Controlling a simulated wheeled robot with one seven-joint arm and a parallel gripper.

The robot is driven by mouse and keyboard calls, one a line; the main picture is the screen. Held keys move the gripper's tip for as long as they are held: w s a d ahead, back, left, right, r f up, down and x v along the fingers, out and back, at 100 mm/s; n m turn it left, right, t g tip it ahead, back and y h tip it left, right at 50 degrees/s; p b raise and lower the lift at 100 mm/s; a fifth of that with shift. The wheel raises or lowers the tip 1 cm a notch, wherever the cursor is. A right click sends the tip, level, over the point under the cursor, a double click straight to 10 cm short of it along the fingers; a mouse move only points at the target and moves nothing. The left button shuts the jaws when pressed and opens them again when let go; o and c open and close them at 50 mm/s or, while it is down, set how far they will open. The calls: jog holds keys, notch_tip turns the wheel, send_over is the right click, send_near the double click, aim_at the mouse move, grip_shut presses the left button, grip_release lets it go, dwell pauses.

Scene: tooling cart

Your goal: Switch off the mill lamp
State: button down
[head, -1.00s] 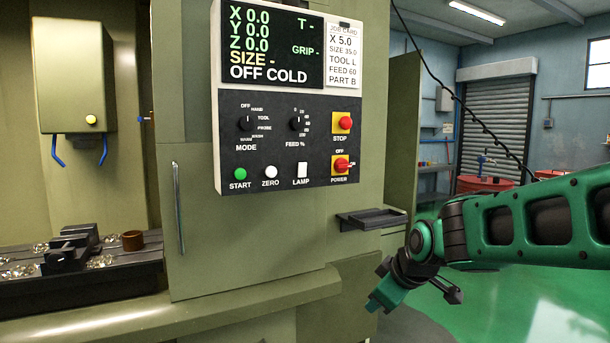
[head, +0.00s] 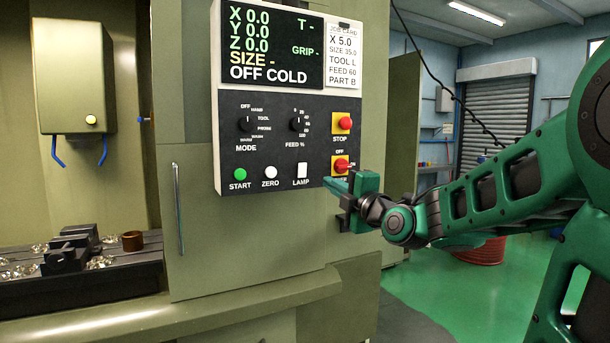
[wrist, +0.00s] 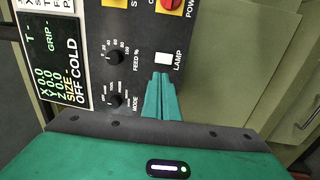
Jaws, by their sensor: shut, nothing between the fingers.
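The red POWER knob (head: 341,165) and red STOP button (head: 344,123) sit close to my fingers. The START button (head: 240,174), ZERO button (head: 270,172), MODE knob (head: 246,124) and FEED knob (head: 298,124) share the panel. The display (head: 262,45) reads OFF COLD.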

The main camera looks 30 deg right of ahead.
aim_at(303, 164)
dwell(0.3)
jog(key=w, duration=0.4)
jog(key=w+r, duration=0.1)
jog(key=w, duration=0.9)
jog(key=shift+r, duration=0.35)
jog(key=shift+w+r, duration=0.15)
jog(key=shift+r, duration=0.5)
